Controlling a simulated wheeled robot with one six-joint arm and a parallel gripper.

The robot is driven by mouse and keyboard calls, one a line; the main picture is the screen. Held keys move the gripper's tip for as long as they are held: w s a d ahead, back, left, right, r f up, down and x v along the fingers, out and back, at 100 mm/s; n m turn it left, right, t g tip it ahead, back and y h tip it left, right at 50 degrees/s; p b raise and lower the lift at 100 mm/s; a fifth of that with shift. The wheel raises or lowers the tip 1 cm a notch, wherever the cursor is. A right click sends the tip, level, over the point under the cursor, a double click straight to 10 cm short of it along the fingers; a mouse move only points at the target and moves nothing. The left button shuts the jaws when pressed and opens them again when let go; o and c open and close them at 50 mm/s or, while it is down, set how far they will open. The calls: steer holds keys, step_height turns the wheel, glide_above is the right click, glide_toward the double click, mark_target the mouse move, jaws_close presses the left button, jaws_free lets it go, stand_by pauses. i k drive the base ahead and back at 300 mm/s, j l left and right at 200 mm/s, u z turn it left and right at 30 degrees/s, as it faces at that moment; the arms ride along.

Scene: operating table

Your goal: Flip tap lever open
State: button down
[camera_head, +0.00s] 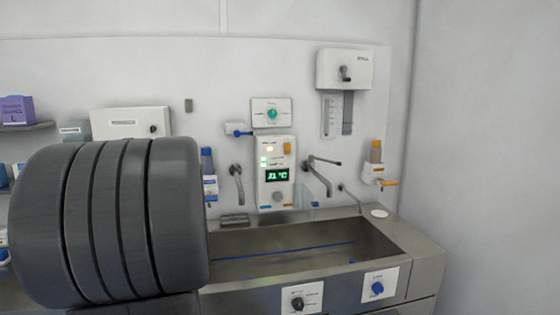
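A grey metal tap (318,177) is fixed to the wall above the sink, right of the display panel. Its spout curves down over the basin. A thin lever (326,161) sticks out to the right from its top, roughly level. A second curved tap (238,182) hangs on the wall left of the panel. A small thin spout (350,197) rises near the basin's right back edge. My gripper is not in view, so whether it is open or shut does not show.
A steel sink (420,245) has knob plates (297,299) on its front. A lit display panel (276,172), wall dispensers (344,69) and a bottle with an orange lever (376,168) are on the wall. A dark ribbed body blocks the left foreground. Space above the basin looks clear.

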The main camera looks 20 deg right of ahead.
mark_target(312, 158)
steer(key=k+l, duration=0.1)
steer(key=l, duration=0.2)
steer(key=k+l+z, duration=0.1)
steer(key=l, duration=0.15)
steer(key=i+l+z, duration=0.15)
steer(key=i+l, duration=0.15)
steer(key=l, duration=0.35)
steer(key=i+l+z, duration=0.2)
steer(key=l, duration=0.45)
steer(key=i+l+z, duration=0.15)
steer(key=i+l, duration=0.3)
steer(key=i+l+z, duration=0.2)
steer(key=i+l, duration=0.2)
steer(key=l, duration=0.25)
